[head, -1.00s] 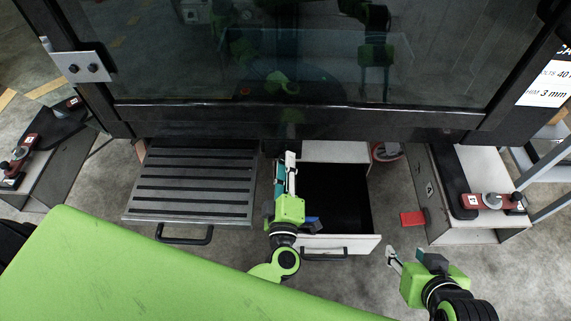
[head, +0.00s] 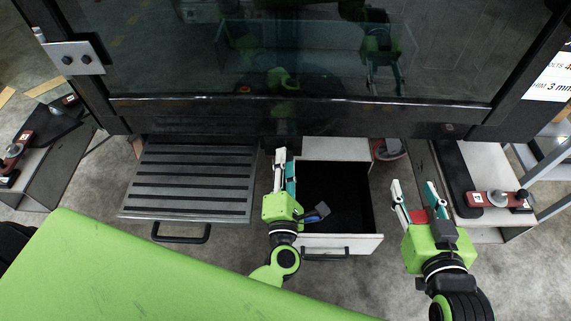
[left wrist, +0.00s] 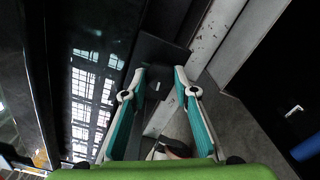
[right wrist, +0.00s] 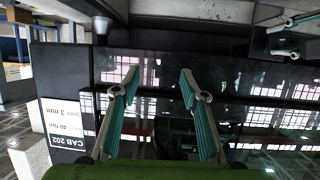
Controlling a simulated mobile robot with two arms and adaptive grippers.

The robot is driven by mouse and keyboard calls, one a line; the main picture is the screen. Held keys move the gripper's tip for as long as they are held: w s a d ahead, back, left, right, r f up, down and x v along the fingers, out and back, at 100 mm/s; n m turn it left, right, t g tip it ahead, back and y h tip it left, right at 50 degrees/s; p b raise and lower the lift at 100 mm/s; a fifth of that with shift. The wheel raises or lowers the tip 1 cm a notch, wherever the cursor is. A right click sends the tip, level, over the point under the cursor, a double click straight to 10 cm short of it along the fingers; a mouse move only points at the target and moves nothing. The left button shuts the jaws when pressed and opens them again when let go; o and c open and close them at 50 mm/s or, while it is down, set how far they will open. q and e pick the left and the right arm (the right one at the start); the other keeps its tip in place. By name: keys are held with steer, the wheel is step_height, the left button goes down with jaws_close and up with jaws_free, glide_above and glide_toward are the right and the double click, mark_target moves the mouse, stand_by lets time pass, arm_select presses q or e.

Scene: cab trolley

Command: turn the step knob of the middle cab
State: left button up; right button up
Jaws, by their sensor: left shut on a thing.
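The middle cab (head: 300,117) hangs over the scene with its dark window. My left gripper (head: 282,160) reaches up under the cab's lower edge, between the slatted step (head: 190,180) and the open drawer (head: 340,243). In the left wrist view its fingers (left wrist: 158,78) stand on both sides of a dark part, the step knob (left wrist: 155,88), and are shut on it. The knob's shape is mostly lost in shadow, and it is hidden in the head view. My right gripper (head: 414,190) is open and empty, right of the drawer; its fingers stand apart in the right wrist view (right wrist: 158,76).
A black handle (head: 181,238) sits on the step's front. A blue-grey thing (head: 316,213) shows at the drawer's left side. Side units with red levers stand at the left (head: 12,158) and right (head: 497,199). The green panel (head: 130,270) fills the lower left.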

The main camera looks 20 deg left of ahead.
arm_select(q)
steer(key=shift+f+n+b, duration=0.1)
steer(key=shift+n+b, duration=2.05)
steer(key=shift+n, duration=2.45)
arm_select(e)
steer(key=s+a+r+t+y, duration=0.1)
steer(key=s+r+t+y, duration=0.1)
steer(key=r+t, duration=0.4)
steer(key=s+r+t+y, duration=0.2)
steer(key=r+t, duration=0.4)
steer(key=r, duration=0.9)
steer(key=shift+a+r, duration=0.4)
arm_select(q)
steer(key=o, duration=1.1)
steer(key=v, duration=1.2)
